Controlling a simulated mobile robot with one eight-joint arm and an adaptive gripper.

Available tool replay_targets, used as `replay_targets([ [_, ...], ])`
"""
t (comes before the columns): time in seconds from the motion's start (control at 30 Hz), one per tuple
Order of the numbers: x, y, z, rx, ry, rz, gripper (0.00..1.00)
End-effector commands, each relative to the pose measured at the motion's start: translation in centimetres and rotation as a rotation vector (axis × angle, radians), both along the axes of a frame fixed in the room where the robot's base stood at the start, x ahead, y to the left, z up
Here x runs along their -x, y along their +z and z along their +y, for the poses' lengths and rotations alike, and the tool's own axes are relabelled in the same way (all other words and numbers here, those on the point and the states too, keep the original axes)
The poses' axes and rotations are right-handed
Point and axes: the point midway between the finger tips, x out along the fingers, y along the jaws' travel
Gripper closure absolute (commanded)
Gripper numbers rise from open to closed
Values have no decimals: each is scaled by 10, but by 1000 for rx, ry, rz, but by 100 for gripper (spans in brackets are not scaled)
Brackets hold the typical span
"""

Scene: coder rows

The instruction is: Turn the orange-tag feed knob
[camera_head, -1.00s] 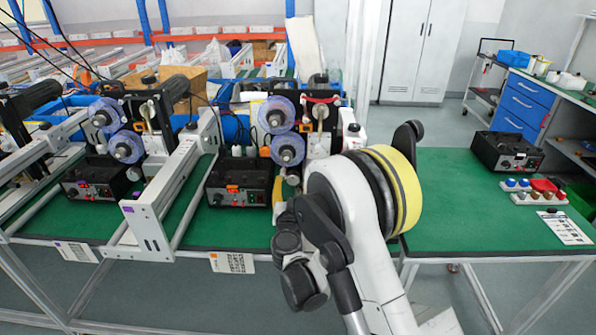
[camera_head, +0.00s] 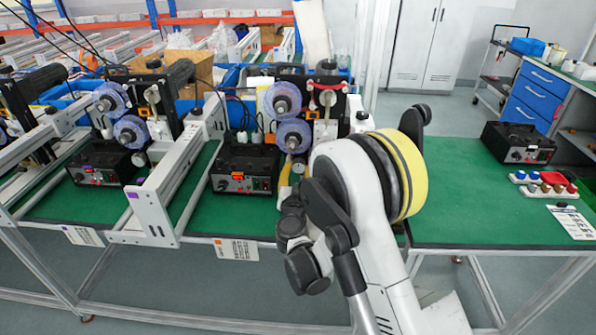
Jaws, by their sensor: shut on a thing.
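A black control box (camera_head: 248,158) with an orange tag (camera_head: 238,175) stands on the green bench in the middle, left of my arm. A small knob (camera_head: 222,185) shows on its front panel, with a red switch toward the right end. Above it stand a winder's two blue-purple reels (camera_head: 282,101). My white arm with a yellow ring fills the centre right, over the bench's front edge. My gripper is not visible; the arm's own links cover the area right of the box. I cannot tell whether anything touches the knob.
A similar box with a purple tag (camera_head: 98,168) stands on the left, beyond a grey metal frame (camera_head: 152,212). On the right bench are another black box (camera_head: 518,145), small coloured knobs in a tray (camera_head: 545,192) and a printed card (camera_head: 572,222). The bench right of my arm is mostly clear.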

Motion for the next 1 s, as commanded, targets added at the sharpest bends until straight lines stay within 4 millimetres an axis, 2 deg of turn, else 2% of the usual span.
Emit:
replay_targets([
  [0.27,-1,-1,1,-150,0,-6,93],
  [1.0,-1,2,3,-816,1,-28,93],
])
